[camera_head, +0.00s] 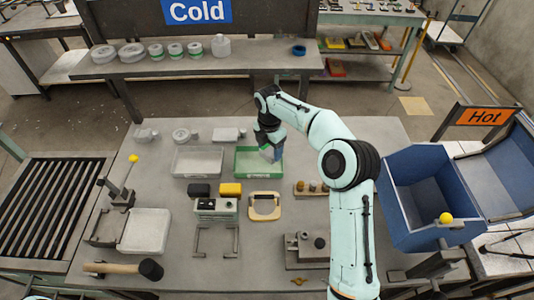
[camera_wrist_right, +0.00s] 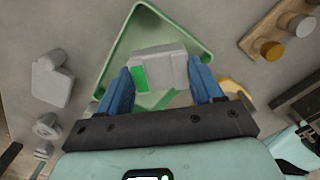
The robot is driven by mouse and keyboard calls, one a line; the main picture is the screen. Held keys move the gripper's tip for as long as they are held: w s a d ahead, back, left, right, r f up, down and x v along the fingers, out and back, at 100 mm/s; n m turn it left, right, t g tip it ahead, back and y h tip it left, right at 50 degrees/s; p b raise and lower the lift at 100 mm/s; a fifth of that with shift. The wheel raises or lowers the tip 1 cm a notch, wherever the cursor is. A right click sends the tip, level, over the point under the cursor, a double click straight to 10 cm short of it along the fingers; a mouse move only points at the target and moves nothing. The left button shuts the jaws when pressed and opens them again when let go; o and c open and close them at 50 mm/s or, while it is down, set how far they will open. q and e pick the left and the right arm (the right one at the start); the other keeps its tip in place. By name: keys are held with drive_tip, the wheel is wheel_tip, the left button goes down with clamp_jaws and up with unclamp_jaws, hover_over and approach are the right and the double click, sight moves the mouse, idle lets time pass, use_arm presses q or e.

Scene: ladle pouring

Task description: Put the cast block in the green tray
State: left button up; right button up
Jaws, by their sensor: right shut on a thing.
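The green tray (camera_head: 243,176) lies at the back middle of the table in the head view. My right gripper (camera_head: 271,153) is over the right end of this tray, pointing down. In the right wrist view my right gripper (camera_wrist_right: 160,92) has its blue fingers shut on the grey cast block (camera_wrist_right: 165,62), which has a green patch on its face. The green tray (camera_wrist_right: 118,52) shows behind the block. I cannot tell whether the block touches the tray floor. In the head view the block is mostly hidden by the fingers. My left gripper is not in view.
A grey tray (camera_head: 198,176) stands left of the green tray. Several grey castings (camera_head: 180,135) lie behind it. A wooden holder with knobs (camera_head: 312,188), a yellow frame (camera_head: 264,214) and black and yellow blocks (camera_head: 231,189) are nearer. A blue bin (camera_head: 401,205) stands at the right.

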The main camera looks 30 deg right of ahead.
sight(267, 152)
drive_tip(key=f, duration=0.2)
drive_tip(key=a+f, duration=0.1)
drive_tip(key=shift+w, duration=0.25)
drive_tip(key=shift+d+f, duration=0.1)
drive_tip(key=shift+f, duration=0.2)
drive_tip(key=shift+r, duration=0.1)
drive_tip(key=o, duration=1.2)
drive_tip(key=shift+f, duration=0.2)
drive_tip(key=shift+o, duration=0.2)
drive_tip(key=shift+r, duration=0.1)
